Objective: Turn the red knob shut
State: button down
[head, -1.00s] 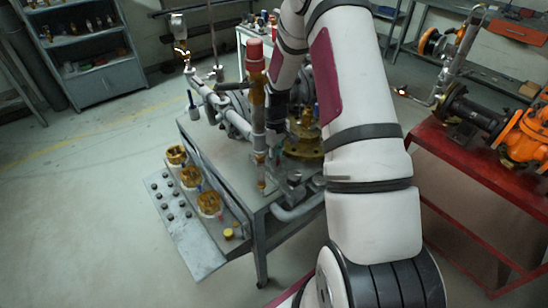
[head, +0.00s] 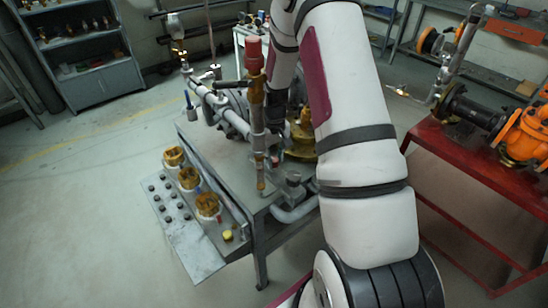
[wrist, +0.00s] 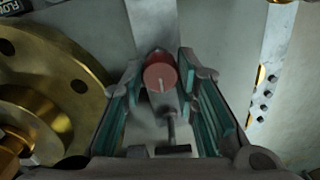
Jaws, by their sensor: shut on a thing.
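The red knob (wrist: 159,73) shows in the wrist view as a small red cylinder with a pale mark on its end face. It sits between the teal-padded fingers of my gripper (wrist: 162,82), near their tips. The gripper is shut on the knob.
The grey valve table (head: 228,165) carries pipes and a red-capped brass pipe (head: 254,60). A red table (head: 455,160) stands right.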

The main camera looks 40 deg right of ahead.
aim_at(274, 159)
jog(key=c, duration=1.2)
grip_release()
jog(key=shift+a, duration=0.1)
jog(key=shift+c, duration=0.2)
jog(key=shift+r, duration=0.1)
notch_tip(274, 159, up, 12)
